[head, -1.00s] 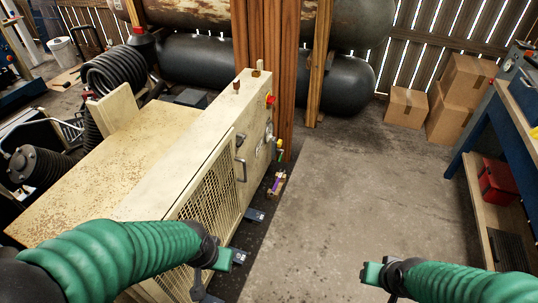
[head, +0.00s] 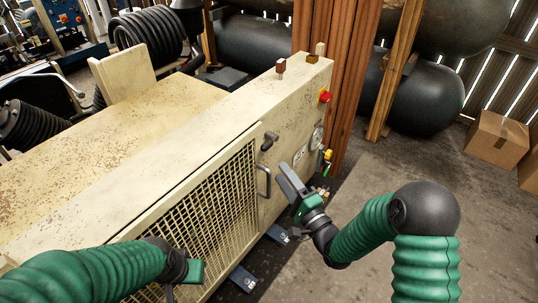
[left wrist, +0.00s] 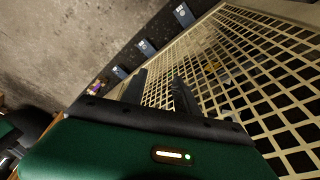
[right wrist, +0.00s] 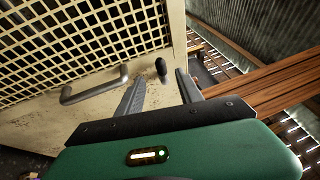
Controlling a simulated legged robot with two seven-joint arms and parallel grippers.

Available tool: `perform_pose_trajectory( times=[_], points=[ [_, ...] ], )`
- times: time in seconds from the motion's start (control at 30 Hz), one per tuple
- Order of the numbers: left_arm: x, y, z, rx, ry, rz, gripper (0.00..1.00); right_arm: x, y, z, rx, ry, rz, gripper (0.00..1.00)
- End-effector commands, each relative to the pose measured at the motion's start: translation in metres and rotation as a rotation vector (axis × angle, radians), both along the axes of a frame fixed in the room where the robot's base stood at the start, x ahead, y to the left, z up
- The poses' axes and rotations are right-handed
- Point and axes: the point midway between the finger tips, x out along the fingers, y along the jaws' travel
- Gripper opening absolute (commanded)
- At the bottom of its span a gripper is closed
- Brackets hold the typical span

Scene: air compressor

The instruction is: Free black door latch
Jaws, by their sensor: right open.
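The black door latch (head: 269,141) sits on the cream compressor cabinet, above the door's metal handle (head: 264,181). In the right wrist view the latch (right wrist: 161,67) shows as a small black knob, beyond and between the fingertips and apart from them; the handle (right wrist: 95,88) is to its left. My right gripper (head: 291,180) is open and empty, just right of the door handle in the head view. My left gripper (head: 178,290) is low beside the mesh door (head: 215,205), partly cut off. In the left wrist view its fingers (left wrist: 160,88) are apart with nothing between them.
A red knob (head: 325,96) and a yellow-topped valve (head: 327,155) stick out of the cabinet's end. Wooden posts (head: 345,80) and dark tanks (head: 425,100) stand behind. Cardboard boxes (head: 498,138) are at the right.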

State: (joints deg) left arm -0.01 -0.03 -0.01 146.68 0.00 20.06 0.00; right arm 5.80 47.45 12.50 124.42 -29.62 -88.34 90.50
Motion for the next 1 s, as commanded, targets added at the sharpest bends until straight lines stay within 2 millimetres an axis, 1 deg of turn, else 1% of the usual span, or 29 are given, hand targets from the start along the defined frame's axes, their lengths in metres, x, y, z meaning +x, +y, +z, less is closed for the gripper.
perform_pose_trajectory(
  times=[0.03, 0.2, 0.33, 0.4, 0.5, 0.73, 0.77, 1.0],
  points=[
    [0.0, 0.0, -0.004, 0.0, 0.0, 0.0, 0.36, 0.011, 0.006, 0.001, 0.0, -0.005, 0.0, 0.43],
    [0.0, 0.0, -0.012, 0.0, 0.0, 0.0, 0.36, 0.049, 0.024, 0.007, 0.003, -0.003, -0.002, 0.43],
    [0.0, 0.0, -0.016, 0.0, 0.0, 0.0, 0.36, 0.07, 0.037, 0.012, 0.003, -0.002, -0.002, 0.43],
    [0.0, 0.0, -0.017, 0.0, 0.0, 0.0, 0.36, 0.077, 0.042, 0.014, 0.002, 0.0, -0.003, 0.43],
    [0.0, 0.0, -0.017, 0.0, 0.0, 0.0, 0.36, 0.083, 0.045, 0.016, 0.001, 0.001, -0.004, 0.43],
    [0.0, 0.0, -0.017, 0.0, 0.0, 0.0, 0.36, 0.084, 0.046, 0.016, 0.001, 0.002, -0.004, 0.43],
    [0.0, 0.0, -0.017, 0.0, 0.0, 0.0, 0.36, 0.084, 0.046, 0.016, 0.001, 0.002, -0.004, 0.42],
    [0.0, 0.0, -0.017, 0.0, 0.0, 0.0, 0.36, 0.084, 0.045, 0.016, 0.001, 0.002, -0.005, 0.1]
  ],
)
